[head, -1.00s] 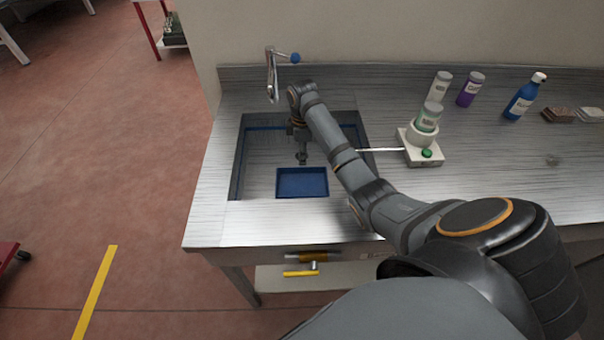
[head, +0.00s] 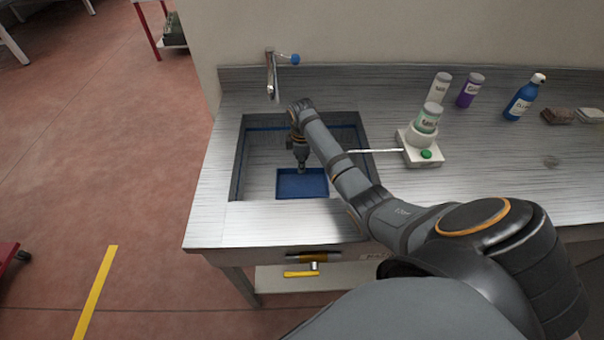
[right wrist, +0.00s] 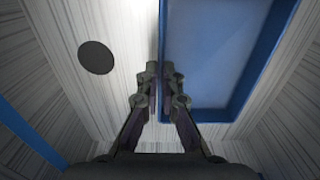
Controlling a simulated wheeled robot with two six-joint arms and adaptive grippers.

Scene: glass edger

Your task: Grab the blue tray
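The blue tray (head: 302,186) is a shallow rectangular tray in the front part of the steel sink. It also shows at the upper right of the right wrist view (right wrist: 215,55). My right gripper (head: 302,170) points down at the tray's far edge. In the right wrist view its two fingers (right wrist: 160,70) are close together, one on each side of the tray's rim, and look shut on it. The tray appears to rest on the sink floor. My left gripper is not in view.
The sink (head: 237,165) has steel walls close around the tray. A faucet (head: 272,75) stands behind it. A white device with a green button (head: 424,156) and several bottles, including a blue one (head: 524,98), stand on the counter at right. A dark drain hole (right wrist: 96,57) lies beside the tray.

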